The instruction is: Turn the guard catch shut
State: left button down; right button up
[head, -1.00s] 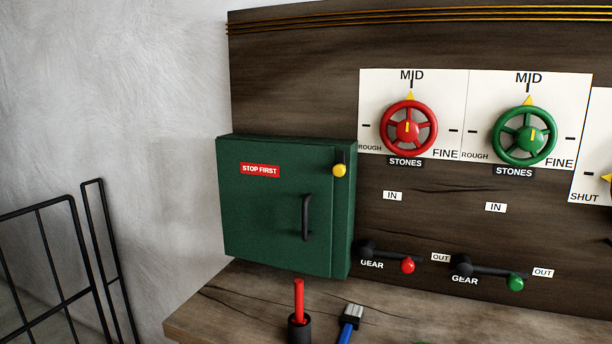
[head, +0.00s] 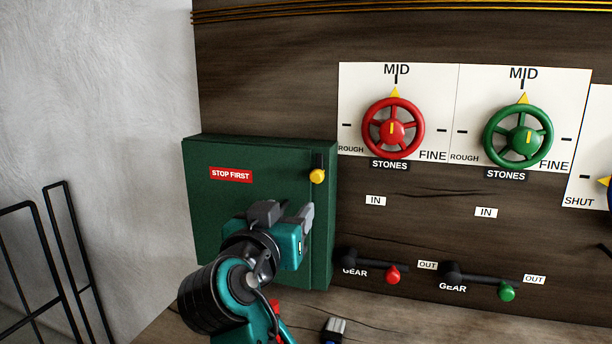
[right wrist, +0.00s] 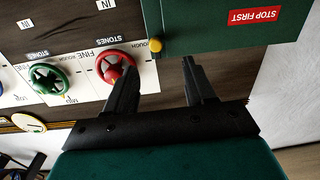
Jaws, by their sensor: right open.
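The guard is a green box (head: 215,205) with a red "STOP FIRST" label, on the left of the dark board. Its catch (head: 317,172) is a short black lever with a yellow knob, hanging straight down near the door's upper right edge. My right gripper (head: 286,212) is open and empty in front of the door, lower and to the left of the catch in the head view. It hides the door handle. In the right wrist view the catch's yellow knob (right wrist: 155,46) shows beyond the fingertips, between them in the picture and apart from them. My left gripper is out of view.
Right of the guard are a red handwheel (head: 393,128) and a green handwheel (head: 518,137). Below them are gear levers with a red knob (head: 392,275) and a green knob (head: 507,292). A wooden bench (head: 385,325) runs underneath. A black railing (head: 62,250) stands at left.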

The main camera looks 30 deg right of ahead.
aim_at(315, 177)
jog(key=shift+m+h, duration=0.3)
jog(key=shift+m, duration=0.1)
jog(key=x, duration=0.4)
jog(key=r+p+x, duration=0.1)
jog(key=x, duration=0.3)
jog(key=p+x, duration=0.1)
jog(key=x, duration=0.3)
jog(key=shift+s+d+r, duration=0.1)
jog(key=shift+d+r, duration=0.05)
jog(key=shift+d, duration=0.4)
jog(key=c, duration=0.4)
grip_shut()
